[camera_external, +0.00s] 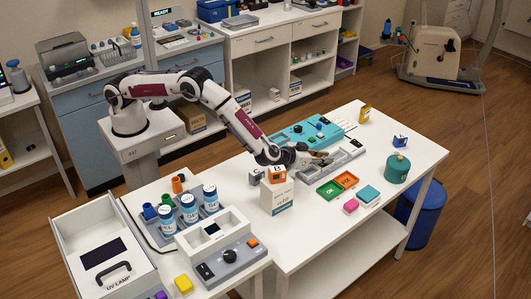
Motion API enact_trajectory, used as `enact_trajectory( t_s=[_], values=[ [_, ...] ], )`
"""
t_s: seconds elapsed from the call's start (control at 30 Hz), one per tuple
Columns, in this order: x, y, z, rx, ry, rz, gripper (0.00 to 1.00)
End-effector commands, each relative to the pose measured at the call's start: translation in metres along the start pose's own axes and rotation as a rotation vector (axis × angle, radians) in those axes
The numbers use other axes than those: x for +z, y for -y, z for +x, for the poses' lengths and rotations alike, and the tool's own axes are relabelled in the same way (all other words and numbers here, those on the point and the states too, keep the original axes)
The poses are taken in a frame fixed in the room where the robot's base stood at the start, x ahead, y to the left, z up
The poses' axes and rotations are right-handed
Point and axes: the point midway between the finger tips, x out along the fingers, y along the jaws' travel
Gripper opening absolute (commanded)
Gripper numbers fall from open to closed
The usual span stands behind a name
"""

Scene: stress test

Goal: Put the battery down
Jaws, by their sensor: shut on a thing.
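My gripper (323,157) is at the middle of the white table, low over a grey slotted tray (350,152). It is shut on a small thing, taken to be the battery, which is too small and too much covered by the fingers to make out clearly. I cannot tell whether the battery touches the tray or is held just above it.
Behind is a teal device (300,133). An orange-and-white cube (273,174) tops a white box (278,196) close to the wrist. The right front corner is clear.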

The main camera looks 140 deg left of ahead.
Motion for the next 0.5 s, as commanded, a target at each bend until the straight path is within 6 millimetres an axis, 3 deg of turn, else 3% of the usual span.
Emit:
enact_trajectory(
  t_s=[0.4,0.43,0.47,0.5],
  values=[
    [0.0019,-0.0002,0.0011,0.0,-0.001,0.0,0.0],
    [0.0016,-0.0003,0.0009,0.0,-0.001,0.0,0.24],
    [0.0016,-0.0003,0.0009,0.0,-0.001,0.0,0.32],
    [0.0016,-0.0002,0.0009,0.0,-0.001,0.0,0.33]
  ],
)
